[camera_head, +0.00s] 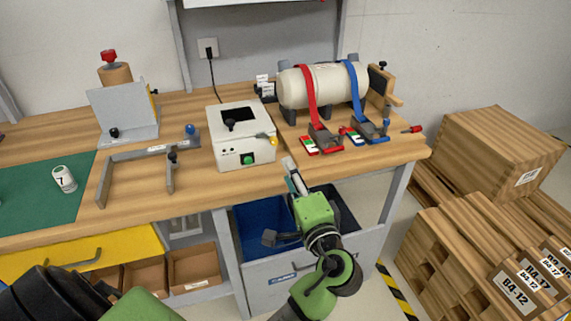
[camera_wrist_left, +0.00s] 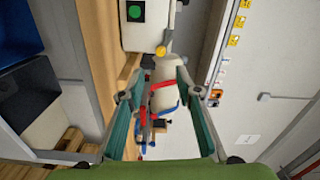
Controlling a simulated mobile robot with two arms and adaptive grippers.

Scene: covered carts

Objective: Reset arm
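My left gripper (camera_head: 289,170) is at the front edge of the wooden workbench (camera_head: 235,192), in front of the white box with a green button (camera_head: 241,138). In the left wrist view the two fingers of my left gripper (camera_wrist_left: 158,94) are spread apart, with nothing held between them. Beyond the fingers in that view is the white cylinder (camera_wrist_left: 165,72) with its red and blue straps; it stands clear of them. My right gripper is not in either view.
The strapped cylinder (camera_head: 326,86) lies at the bench's right rear. A grey bracket (camera_head: 140,155) and green mat (camera_head: 40,195) are on the left. A blue bin (camera_head: 256,222) sits under the bench, below my gripper. Wooden crates (camera_head: 500,150) stand on the right.

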